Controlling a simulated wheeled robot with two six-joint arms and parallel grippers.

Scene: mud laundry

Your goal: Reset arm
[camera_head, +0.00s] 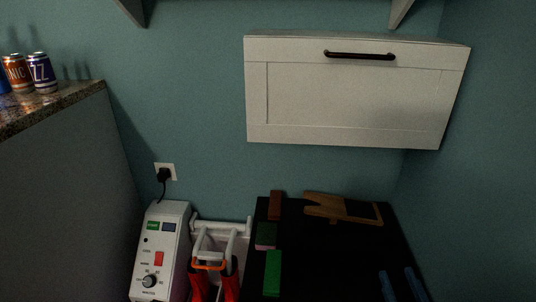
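My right gripper (402,286) shows only by two blue fingertips at the bottom right edge, over the black surface (335,255). The fingertips stand apart with nothing seen between them, so it looks open. The rest of it is cut off by the frame edge. I do not see my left gripper in the head view.
A red-brown block (275,205), a green and pink block (266,236), a green block (272,273) and a wooden piece (342,209) lie on the black surface. A white control box (160,250) stands left, beside a white frame (221,227) with red parts. A white cabinet (350,95) hangs above.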

